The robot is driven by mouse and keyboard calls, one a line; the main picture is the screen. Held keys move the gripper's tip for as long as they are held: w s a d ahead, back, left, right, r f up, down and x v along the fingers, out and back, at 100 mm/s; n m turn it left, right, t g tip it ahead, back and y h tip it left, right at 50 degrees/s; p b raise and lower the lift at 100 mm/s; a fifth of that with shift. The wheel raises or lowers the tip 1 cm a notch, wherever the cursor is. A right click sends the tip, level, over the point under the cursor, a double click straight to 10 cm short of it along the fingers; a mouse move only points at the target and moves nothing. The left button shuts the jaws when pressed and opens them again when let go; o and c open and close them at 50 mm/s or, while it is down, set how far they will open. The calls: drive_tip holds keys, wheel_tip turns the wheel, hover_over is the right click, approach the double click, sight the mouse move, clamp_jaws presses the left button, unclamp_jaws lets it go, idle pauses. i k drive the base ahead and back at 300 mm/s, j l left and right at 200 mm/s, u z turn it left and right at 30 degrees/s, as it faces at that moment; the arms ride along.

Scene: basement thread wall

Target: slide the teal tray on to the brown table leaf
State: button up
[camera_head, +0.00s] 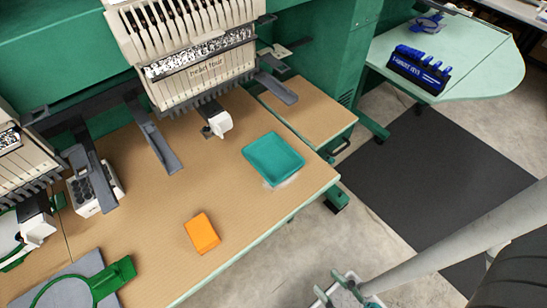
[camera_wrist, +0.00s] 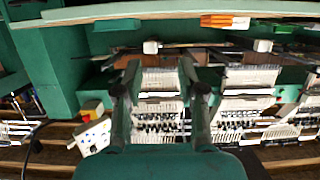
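The teal tray (camera_head: 273,158) is a shallow, roughly square tray lying flat on the large brown worktable (camera_head: 150,235), near its right end. A separate brown table leaf (camera_head: 318,116) adjoins the worktable just behind and right of the tray, with a narrow seam between them. The tray is wholly on the worktable side of the seam. My gripper (camera_head: 345,285) is low at the bottom of the head view, over the floor in front of the table, well apart from the tray. In the wrist view its two fingers (camera_wrist: 160,75) stand apart with nothing between them.
An orange block (camera_head: 202,233) lies on the worktable left of the tray. Embroidery machine heads (camera_head: 195,55) overhang the table's back. A green hoop (camera_head: 95,285) is front left. A pale green table (camera_head: 450,55) with blue items stands right, beyond a dark mat (camera_head: 430,180).

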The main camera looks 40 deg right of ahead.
sight(271, 156)
drive_tip(key=k+l+u, duration=0.2)
drive_tip(key=u, duration=0.15)
drive_tip(key=k+u, duration=0.7)
drive_tip(key=k+l, duration=0.05)
